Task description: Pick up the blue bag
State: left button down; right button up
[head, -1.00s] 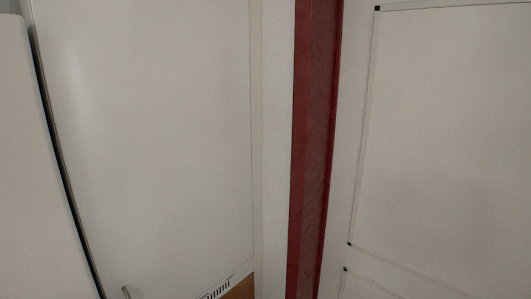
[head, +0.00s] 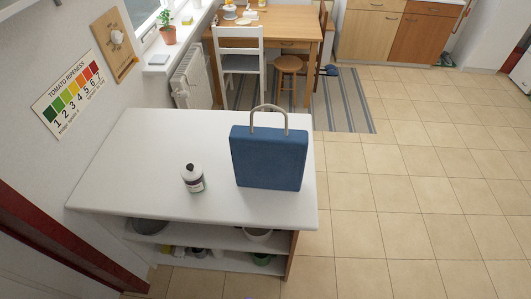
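In the head view, the blue bag (head: 269,158) stands upright on the white counter (head: 140,160), near its right edge. Its beige looped handle (head: 270,108) rises above the top. Neither of my grippers shows in the view.
A white bottle with a dark cap (head: 192,179) stands on the counter left of the bag. Open shelves below hold bowls. A dark red frame (head: 60,240) is at lower left. Beyond are a dining table (head: 272,24), chair and stool. Tiled floor (head: 420,200) lies open to the right.

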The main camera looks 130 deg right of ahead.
aim_at(262, 158)
jog(key=z, duration=5.9)
jog(key=k, duration=1)
jog(key=u, duration=1.25)
jog(key=i, duration=0.6)
